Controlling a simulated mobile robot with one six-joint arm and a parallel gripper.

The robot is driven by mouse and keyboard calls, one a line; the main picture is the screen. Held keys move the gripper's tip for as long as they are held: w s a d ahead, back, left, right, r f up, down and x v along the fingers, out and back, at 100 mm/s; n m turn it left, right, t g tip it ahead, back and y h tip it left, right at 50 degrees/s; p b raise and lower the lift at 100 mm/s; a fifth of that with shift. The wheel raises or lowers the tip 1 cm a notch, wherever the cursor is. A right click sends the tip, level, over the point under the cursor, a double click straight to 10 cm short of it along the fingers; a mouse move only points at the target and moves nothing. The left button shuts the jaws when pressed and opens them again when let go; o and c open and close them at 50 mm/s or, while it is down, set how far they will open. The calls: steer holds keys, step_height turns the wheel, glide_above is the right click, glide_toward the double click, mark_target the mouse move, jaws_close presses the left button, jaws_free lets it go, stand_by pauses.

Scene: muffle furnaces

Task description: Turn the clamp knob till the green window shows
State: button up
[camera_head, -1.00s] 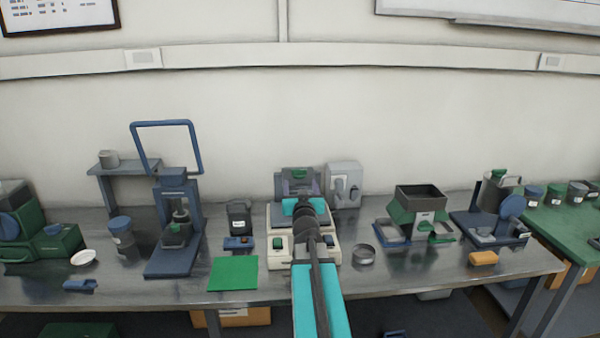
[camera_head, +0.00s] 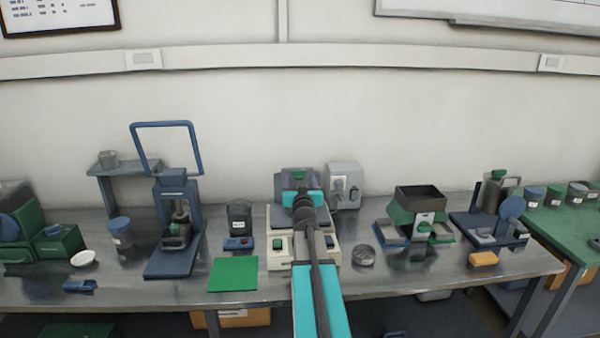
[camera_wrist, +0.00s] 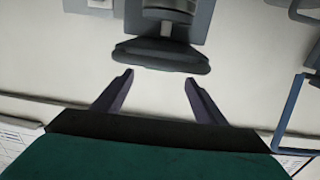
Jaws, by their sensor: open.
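The likely clamp knob is a dark grey wing-shaped bar (camera_wrist: 160,55) on a round stem, at the top middle of the wrist view. My gripper (camera_wrist: 158,78) is open, its two dark fingers apart. The bar lies just past the fingertips, with nothing between the fingers. In the head view my arm covers much of the cream-based machine (camera_head: 277,262) at the bench's centre. My fingers and the knob cannot be made out there. I see no green window that I can identify; a small green patch (camera_head: 299,175) shows at the machine's top.
A grey box (camera_head: 345,180) stands close at the machine's right. A ring-shaped tin (camera_head: 363,256) and a green hopper device (camera_head: 418,208) are farther right. A green mat (camera_head: 233,274) and a blue press (camera_head: 173,262) are to the left. The wall is behind.

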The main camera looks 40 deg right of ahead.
mark_target(299, 172)
steer(key=shift+x, duration=4.3)
steer(key=c, duration=1.1)
